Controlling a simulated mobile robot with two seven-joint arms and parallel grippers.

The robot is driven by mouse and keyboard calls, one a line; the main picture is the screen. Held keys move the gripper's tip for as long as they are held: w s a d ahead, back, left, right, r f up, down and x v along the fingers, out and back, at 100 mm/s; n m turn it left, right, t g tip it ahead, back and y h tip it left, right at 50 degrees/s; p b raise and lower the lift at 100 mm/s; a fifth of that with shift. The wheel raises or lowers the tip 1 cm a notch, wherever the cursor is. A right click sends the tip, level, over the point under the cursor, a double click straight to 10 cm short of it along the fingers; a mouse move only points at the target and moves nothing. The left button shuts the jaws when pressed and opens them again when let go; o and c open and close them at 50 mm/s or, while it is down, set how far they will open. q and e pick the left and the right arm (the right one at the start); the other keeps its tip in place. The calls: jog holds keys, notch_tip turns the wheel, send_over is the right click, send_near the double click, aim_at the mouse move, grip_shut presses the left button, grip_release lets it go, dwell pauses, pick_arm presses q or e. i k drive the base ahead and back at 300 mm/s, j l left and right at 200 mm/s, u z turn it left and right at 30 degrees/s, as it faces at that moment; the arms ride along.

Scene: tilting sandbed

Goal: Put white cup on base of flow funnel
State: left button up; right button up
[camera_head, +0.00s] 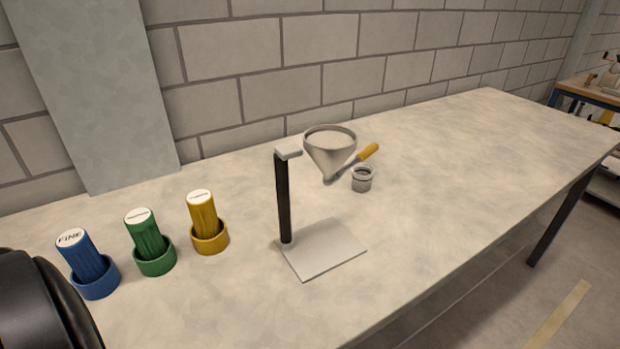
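Neither of my grippers shows. A black rounded part at the lower left seems to be my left arm.
Blue (84,263), green (148,243) and yellow (204,221) ribbed containers with white labelled tops stand in matching round holders at the left. A yellow-handled tool (367,153) is beside the funnel and cup. The table's (480,160) right side is clear; a block wall stands behind.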

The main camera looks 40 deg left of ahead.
aim_at(326, 242)
jog(key=i+l+u, duration=0.2)
jog(key=u, duration=0.2)
jog(key=i+l+u, duration=0.15)
jog(key=u, duration=0.25)
jog(key=i+l+u, duration=0.1)
jog(key=l+u, duration=0.3)
jog(key=i+l+u, duration=0.1)
jog(key=l+u, duration=0.3)
jog(key=j, duration=0.1)
